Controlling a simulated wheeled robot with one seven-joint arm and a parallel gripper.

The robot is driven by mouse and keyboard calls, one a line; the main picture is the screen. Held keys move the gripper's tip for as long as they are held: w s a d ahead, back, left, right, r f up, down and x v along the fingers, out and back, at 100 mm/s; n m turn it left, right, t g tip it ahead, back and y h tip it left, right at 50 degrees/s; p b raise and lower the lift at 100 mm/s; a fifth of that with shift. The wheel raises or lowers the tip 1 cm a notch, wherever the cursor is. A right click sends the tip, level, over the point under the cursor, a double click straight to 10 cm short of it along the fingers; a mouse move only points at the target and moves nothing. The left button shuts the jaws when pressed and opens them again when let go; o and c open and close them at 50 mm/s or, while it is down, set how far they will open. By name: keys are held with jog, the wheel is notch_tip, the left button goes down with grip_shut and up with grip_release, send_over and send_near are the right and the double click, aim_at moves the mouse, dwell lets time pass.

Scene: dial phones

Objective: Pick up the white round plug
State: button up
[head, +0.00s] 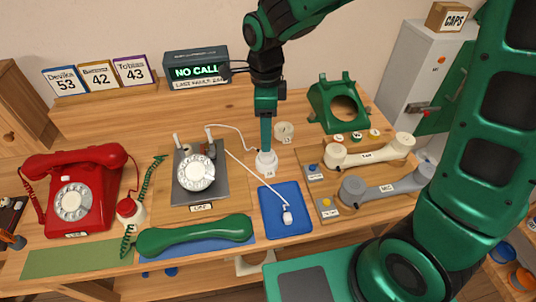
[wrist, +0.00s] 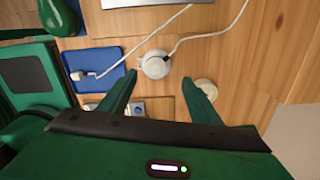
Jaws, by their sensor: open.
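The white round plug (head: 266,163) sits on the wooden table, just right of the grey dial phone, with a white cord running from it. In the wrist view the plug (wrist: 155,65) lies just beyond and between my fingertips, its cord leading up and right. My gripper (head: 266,146) points down right above the plug, and its lower end overlaps the plug's top in the head view. In the wrist view my gripper (wrist: 160,82) is open, with nothing between its fingers. I cannot tell whether a finger touches the plug.
A smaller white plug (head: 287,217) with its own cord lies on a blue mat (head: 271,225) in front. A pale round piece (head: 284,130) stands behind the plug. The grey dial phone (head: 199,174) is left; a board with handsets (head: 368,152) is right.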

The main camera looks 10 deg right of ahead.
aim_at(267, 157)
jog(key=shift+s+f, duration=0.2)
jog(key=shift+f, duration=1.55)
jog(key=shift+s+f, duration=0.2)
jog(key=shift+f, duration=1.5)
jog(key=c, duration=1.1)
